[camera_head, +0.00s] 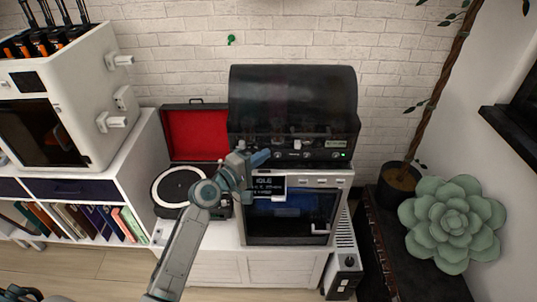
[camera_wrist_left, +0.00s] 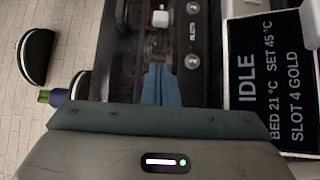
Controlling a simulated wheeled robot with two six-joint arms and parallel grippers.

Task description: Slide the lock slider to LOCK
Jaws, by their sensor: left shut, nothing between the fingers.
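A small white slider tab (camera_head: 297,145) stands out on the dark front panel of the black domed unit (camera_head: 290,100). A white tab, seemingly the same one, shows at the top of the left wrist view (camera_wrist_left: 160,18). Its position marks are too small to read. My left gripper (camera_head: 262,158) is shut and empty in front of the panel, to the left of the tab. Its blue fingers (camera_wrist_left: 160,86) show together in the left wrist view, with a visible gap from the tab. I cannot tell whether they touch the panel.
Below the unit is a white machine with a window (camera_head: 292,217) and a screen (camera_wrist_left: 268,75) reading IDLE. A turntable (camera_head: 180,186) with a red-lined lid (camera_head: 195,133) stands left of it. A large succulent (camera_head: 452,222) is at the right. A white machine (camera_head: 75,85) stands far left.

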